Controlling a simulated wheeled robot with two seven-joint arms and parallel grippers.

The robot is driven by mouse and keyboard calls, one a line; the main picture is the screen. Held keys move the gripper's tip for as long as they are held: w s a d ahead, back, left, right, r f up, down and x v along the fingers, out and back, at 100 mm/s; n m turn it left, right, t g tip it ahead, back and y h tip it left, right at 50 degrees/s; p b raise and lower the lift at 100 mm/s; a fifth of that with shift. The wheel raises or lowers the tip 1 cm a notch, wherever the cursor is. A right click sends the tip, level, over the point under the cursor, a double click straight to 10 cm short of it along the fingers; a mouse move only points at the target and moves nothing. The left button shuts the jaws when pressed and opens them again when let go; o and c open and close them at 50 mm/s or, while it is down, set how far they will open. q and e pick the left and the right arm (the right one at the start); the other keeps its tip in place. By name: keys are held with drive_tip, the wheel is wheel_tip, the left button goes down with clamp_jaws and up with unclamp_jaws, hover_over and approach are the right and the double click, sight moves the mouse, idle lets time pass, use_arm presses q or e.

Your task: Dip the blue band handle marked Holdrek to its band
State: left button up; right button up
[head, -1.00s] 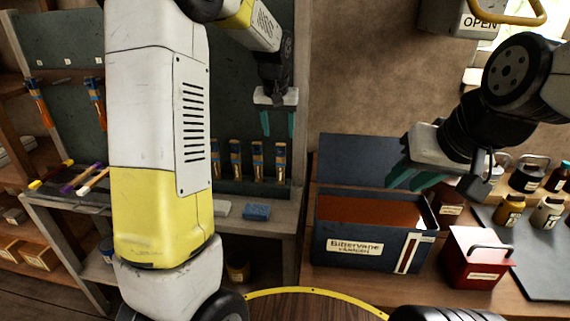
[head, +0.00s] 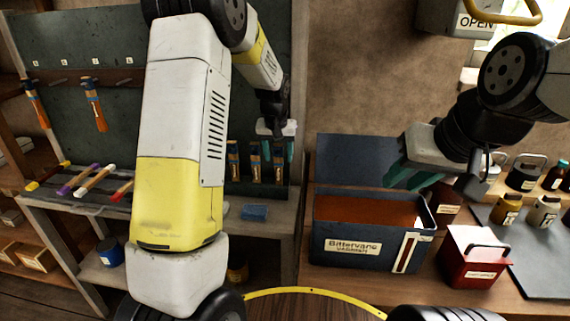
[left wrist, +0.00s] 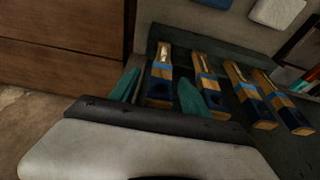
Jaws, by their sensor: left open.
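Several wooden handles with blue bands and dark blue ends hang in a row on the dark rack; one (head: 233,160) shows at the row's left in the head view. My left gripper (head: 278,150) is open at the right part of this row. In the left wrist view my left gripper (left wrist: 158,90) has one finger on each side of the leftmost handle (left wrist: 161,66), without visibly closing on it. Other banded handles (left wrist: 207,80) hang beside it. The name markings are too small to read.
The dark blue box (head: 345,250) labelled Bittervane has a brown-orange interior and a raised lid. A red box (head: 474,255) and several jars (head: 507,209) stand right of it. A blue sponge-like block (head: 254,212) lies on the shelf. Orange-handled tools (head: 96,105) hang at left.

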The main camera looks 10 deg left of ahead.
use_arm(q)
clamp_jaws()
drive_tip(key=shift+r, duration=3.75)
